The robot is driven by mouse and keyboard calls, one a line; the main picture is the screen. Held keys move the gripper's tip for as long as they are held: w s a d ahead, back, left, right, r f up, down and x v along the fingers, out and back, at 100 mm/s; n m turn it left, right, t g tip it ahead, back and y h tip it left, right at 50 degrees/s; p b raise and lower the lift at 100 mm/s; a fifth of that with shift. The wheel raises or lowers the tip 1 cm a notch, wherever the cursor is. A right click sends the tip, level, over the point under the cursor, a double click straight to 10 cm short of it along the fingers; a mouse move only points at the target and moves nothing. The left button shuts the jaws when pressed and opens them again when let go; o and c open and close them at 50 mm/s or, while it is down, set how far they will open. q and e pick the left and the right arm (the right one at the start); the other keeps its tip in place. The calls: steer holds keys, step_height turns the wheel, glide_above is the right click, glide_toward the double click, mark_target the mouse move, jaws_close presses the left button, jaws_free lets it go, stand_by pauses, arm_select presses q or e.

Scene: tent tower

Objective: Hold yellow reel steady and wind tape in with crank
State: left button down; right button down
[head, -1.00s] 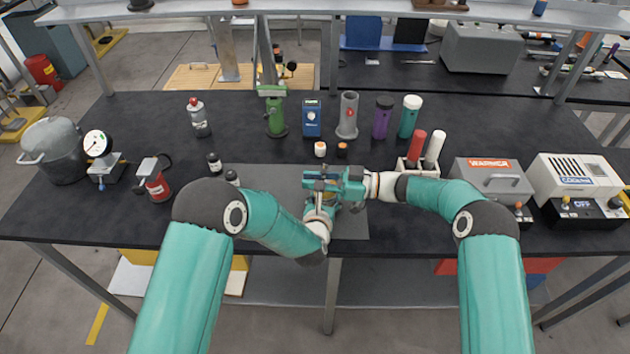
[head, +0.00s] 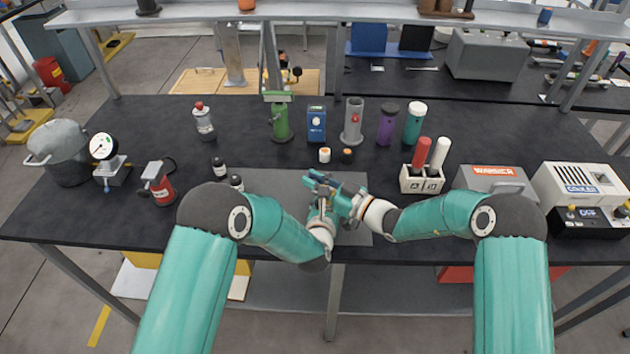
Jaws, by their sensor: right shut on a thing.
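My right gripper (head: 322,184) reaches in from the right over the grey mat (head: 270,184), with its fingers tilted up to the left. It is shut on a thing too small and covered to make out. My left gripper (head: 322,212) comes up from below, just under and against or very near the right one. Its fingers are mostly covered, so I cannot tell whether it is open or shut. The yellow reel, its tape and its crank cannot be made out; the two grippers and wrists cover the spot between them.
Two small jars, one orange-topped (head: 347,156) and one white (head: 324,155), stand just behind the grippers. A holder (head: 406,184) with red and white sticks stands close to my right wrist. The mat's left part is clear.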

steer(key=shift+r, duration=0.1)
steer(key=c, duration=1.1)
jaws_free()
steer(key=v, duration=1.2)
